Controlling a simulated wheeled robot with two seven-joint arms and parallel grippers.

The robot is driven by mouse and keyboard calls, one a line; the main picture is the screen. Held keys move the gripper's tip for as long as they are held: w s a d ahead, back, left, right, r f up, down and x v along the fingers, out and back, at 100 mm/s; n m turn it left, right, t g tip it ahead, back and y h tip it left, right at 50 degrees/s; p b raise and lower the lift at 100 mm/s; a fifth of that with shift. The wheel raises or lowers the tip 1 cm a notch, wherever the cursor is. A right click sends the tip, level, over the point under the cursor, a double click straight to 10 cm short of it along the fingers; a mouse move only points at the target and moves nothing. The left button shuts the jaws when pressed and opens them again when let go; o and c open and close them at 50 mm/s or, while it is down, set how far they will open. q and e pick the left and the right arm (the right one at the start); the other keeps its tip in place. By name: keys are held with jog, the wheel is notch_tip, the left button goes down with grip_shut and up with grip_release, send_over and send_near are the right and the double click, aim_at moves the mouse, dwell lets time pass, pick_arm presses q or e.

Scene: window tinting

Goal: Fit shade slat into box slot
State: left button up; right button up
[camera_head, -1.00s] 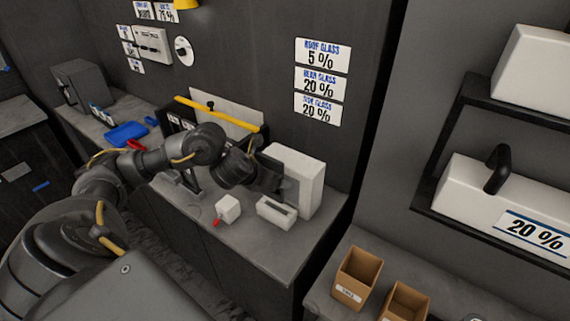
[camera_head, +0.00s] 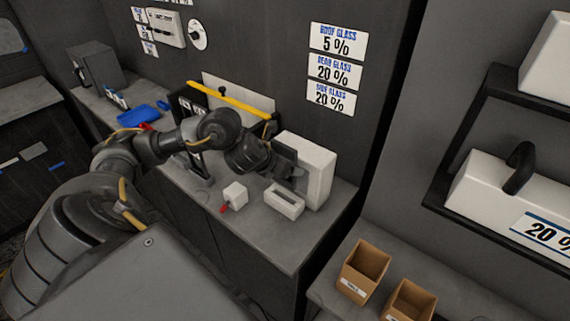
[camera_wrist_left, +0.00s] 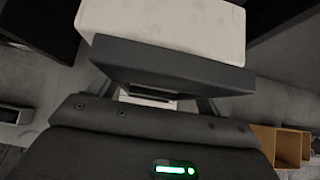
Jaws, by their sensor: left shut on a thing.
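My left gripper (camera_head: 284,177) is shut on a dark, flat slat (camera_head: 284,152). In the left wrist view the slat (camera_wrist_left: 170,68) spans the area in front of the fingers. The slat is held above a small white box with a dark slot in its top (camera_head: 284,204), close to the front of a tall white block (camera_head: 316,178). In the wrist view part of the small white box (camera_wrist_left: 147,101) shows below the slat, and the rest is hidden. I cannot tell whether the slat touches the box. My right gripper is not in view.
A white cube with a red part (camera_head: 235,193) stands left of the slotted box. A yellow-edged panel (camera_head: 243,97) stands behind the arm. Two open brown boxes (camera_head: 366,262) sit on a lower surface at right. The counter's front right is clear.

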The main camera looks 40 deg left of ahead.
pick_arm(q)
jog(key=shift+f+b, duration=1.95)
jog(key=shift+f, duration=0.35)
jog(key=shift+f+b, duration=2.75)
jog(key=shift+f, duration=0.05)
jog(key=o, duration=1)
jog(key=p+v, duration=0.5)
jog(key=v, duration=0.5)
jog(key=shift+s+r, duration=0.3)
